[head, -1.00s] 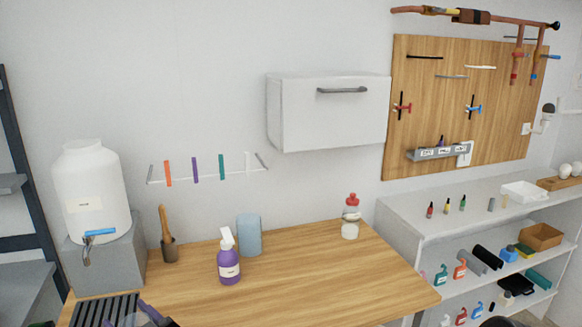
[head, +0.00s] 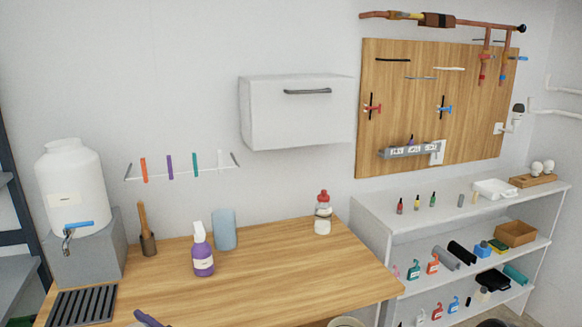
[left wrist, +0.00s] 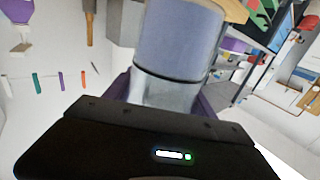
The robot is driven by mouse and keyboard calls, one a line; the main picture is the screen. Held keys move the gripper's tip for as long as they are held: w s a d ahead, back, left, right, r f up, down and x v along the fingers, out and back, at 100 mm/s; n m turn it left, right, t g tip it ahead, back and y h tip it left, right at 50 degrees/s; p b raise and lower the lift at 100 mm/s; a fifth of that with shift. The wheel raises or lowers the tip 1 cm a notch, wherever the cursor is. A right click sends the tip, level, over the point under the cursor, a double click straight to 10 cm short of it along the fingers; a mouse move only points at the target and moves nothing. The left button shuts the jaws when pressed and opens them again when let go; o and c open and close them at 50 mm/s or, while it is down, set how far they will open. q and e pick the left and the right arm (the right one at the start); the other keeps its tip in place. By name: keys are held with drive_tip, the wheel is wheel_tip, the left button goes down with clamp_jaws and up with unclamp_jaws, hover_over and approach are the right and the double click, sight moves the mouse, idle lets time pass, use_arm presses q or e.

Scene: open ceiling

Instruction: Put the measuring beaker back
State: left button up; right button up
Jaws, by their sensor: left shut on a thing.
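The measuring beaker (left wrist: 168,92) appears to be the clear, greyish cylinder in the left wrist view, with a dark line around it and a bluish part above. My left gripper (left wrist: 166,96) is shut on it, with purple fingers on both sides. In the head view only a purple tip of my left gripper (head: 147,318) shows at the bottom edge, over the front of the wooden table (head: 290,265). The beaker is not clear there. My right gripper is not in view.
On the table stand a purple spray bottle (head: 203,252), a light blue cylinder (head: 225,230), a red-capped bottle (head: 323,213) and a brush in a holder (head: 147,240). A white tank (head: 75,190) stands left by a black drain grate (head: 82,307). Shelves (head: 372,213) stand right.

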use_arm(q)
drive_tip(key=s+d+f, duration=0.2)
drive_tip(key=d+f, duration=0.3)
drive_tip(key=d, duration=0.2)
drive_tip(key=s+d+f+m+t, duration=0.1)
drive_tip(key=s+d+f, duration=0.1)
drive_tip(key=d+f, duration=0.3)
drive_tip(key=d, duration=0.2)
drive_tip(key=shift+s+d+h, duration=0.25)
drive_tip(key=shift+d+h, duration=0.1)
drive_tip(key=shift+h, duration=0.05)
